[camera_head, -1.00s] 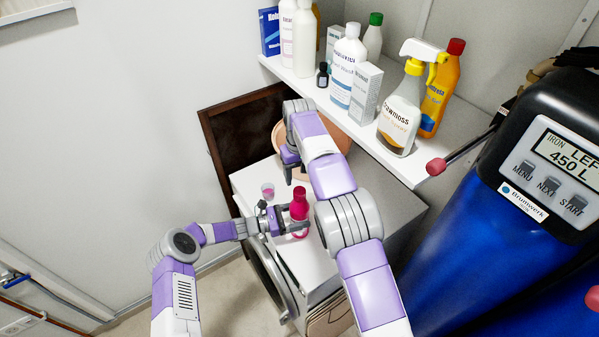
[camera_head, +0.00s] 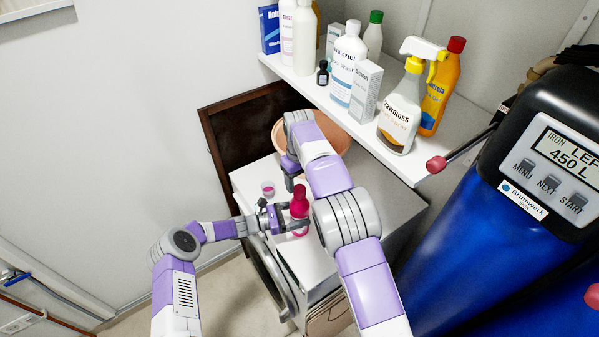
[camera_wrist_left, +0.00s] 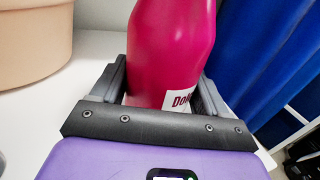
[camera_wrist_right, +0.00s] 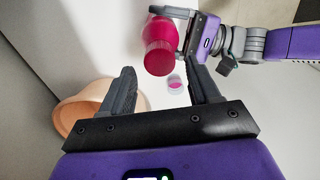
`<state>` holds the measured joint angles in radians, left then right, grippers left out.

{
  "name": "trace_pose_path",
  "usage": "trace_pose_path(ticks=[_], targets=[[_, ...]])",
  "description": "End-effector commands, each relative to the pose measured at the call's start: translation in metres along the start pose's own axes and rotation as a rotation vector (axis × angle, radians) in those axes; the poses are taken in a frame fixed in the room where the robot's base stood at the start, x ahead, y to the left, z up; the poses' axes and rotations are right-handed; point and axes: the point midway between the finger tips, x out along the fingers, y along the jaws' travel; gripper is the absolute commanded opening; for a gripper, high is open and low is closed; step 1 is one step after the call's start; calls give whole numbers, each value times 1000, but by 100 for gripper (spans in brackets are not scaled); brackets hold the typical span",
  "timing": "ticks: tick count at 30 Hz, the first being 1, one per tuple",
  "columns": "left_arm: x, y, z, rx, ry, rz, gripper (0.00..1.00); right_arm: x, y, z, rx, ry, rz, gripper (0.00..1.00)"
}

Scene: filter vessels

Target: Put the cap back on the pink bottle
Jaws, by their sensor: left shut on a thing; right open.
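The pink bottle (camera_head: 299,207) stands upright on the white top of the cabinet. My left gripper (camera_head: 297,219) is shut around its body, with the fingers on either side in the left wrist view, where the bottle (camera_wrist_left: 170,50) fills the middle and its top is cut off. A ribbed red-pink cap (camera_wrist_right: 158,58) appears to sit on the bottle's top in the right wrist view. I cannot tell how tightly it is seated. My right gripper (camera_wrist_right: 164,76) is open and empty, above and behind the bottle, apart from it.
A small clear cup (camera_head: 268,190) with pink in it stands left of the bottle. A terracotta-coloured pot (camera_wrist_right: 85,108) is behind. A shelf (camera_head: 400,163) of cleaning bottles and boxes is at the back right. A blue tank (camera_head: 450,240) stands at right.

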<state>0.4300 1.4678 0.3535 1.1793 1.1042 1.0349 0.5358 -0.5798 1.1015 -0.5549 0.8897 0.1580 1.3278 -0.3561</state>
Motion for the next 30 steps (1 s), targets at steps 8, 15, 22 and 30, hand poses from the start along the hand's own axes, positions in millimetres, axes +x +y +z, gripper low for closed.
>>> trace_pose_path(ticks=[8,15,22,30], targets=[[0,0,0,-1,0,-1,0,34,0,0,1,0,0,61],[0,0,0,-1,0,-1,0,39,0,0,1,1,0,61],[0,0,0,-1,0,-1,0,38,0,0,1,1,0,48],[0,0,0,-1,0,0,0,38,0,0,1,1,0,6]])
